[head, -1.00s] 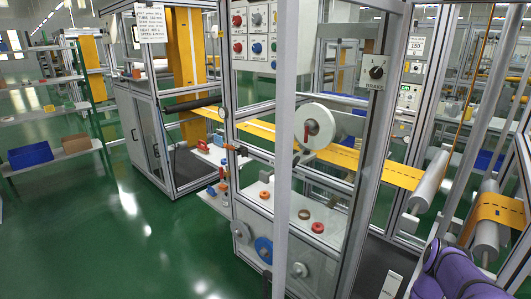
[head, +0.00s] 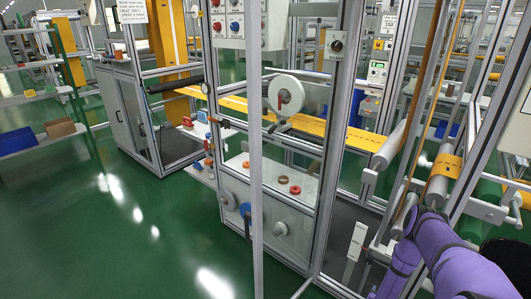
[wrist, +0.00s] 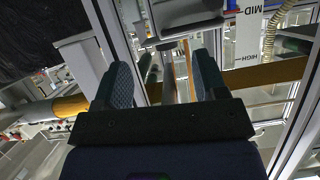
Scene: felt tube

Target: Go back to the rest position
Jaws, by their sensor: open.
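My gripper (wrist: 165,75) shows in the wrist view with its two dark, textured fingers apart and nothing between them. Beyond the fingertips are a grey metal part (wrist: 185,25), frame bars and a strip of orange web (wrist: 265,75). I cannot tell how far off these are. In the head view my purple-sleeved arm comes in at the lower right, by the rollers (head: 440,180). The gripper itself cannot be made out there.
A metal-framed machine with a white reel (head: 287,93) and orange web (head: 335,133) fills the middle. A post (head: 256,150) stands close in front. A white label plate (wrist: 248,35) is near the gripper. Green floor (head: 110,230) is open at the left.

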